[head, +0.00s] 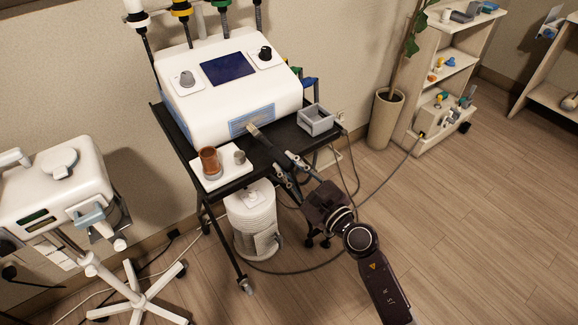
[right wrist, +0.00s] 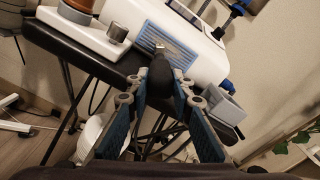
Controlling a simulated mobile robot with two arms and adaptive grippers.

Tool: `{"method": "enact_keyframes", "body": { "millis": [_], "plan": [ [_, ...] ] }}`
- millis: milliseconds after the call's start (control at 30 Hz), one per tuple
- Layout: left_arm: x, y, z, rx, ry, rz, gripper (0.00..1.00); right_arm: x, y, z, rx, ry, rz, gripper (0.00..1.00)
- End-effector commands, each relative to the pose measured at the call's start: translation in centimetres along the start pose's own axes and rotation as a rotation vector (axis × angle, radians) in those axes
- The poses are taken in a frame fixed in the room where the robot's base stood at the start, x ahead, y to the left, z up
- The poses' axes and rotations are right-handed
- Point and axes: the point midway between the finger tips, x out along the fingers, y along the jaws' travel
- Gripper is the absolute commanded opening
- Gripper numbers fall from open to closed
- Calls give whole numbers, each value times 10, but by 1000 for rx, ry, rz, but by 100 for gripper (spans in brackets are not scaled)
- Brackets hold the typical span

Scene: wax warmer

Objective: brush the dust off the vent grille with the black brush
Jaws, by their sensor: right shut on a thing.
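The vent grille (head: 251,119) is a blue slatted panel low on the front of the white machine; it also shows in the right wrist view (right wrist: 176,47). The black brush (head: 266,143) has its pale bristle end at the lower edge of the grille. I cannot tell whether the bristles touch the slats. My right gripper (head: 288,168) is shut on the dark handle of the brush, which points from the jaws toward the grille in the right wrist view (right wrist: 160,72). My left gripper is not in view.
The machine (head: 205,95) stands on a black cart (head: 230,184). A white tray (head: 222,179) with a brown jar (head: 209,161) sits left of the brush, and a grey open box (head: 316,120) sits right. A white cylindrical unit (head: 250,215) is below.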

Motion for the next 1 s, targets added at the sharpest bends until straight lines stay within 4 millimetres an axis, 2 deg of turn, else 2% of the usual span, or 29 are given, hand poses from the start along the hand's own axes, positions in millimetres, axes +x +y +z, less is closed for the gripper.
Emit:
{"method": "enact_keyframes", "body": {
  "millis": [767, 1000],
  "plan": [
    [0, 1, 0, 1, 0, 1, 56, 7, 0, 0, 0, 0, 0, 0],
    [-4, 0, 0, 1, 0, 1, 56, 7, -13, 1, -2, 0, -1, 0]
  ]
}}
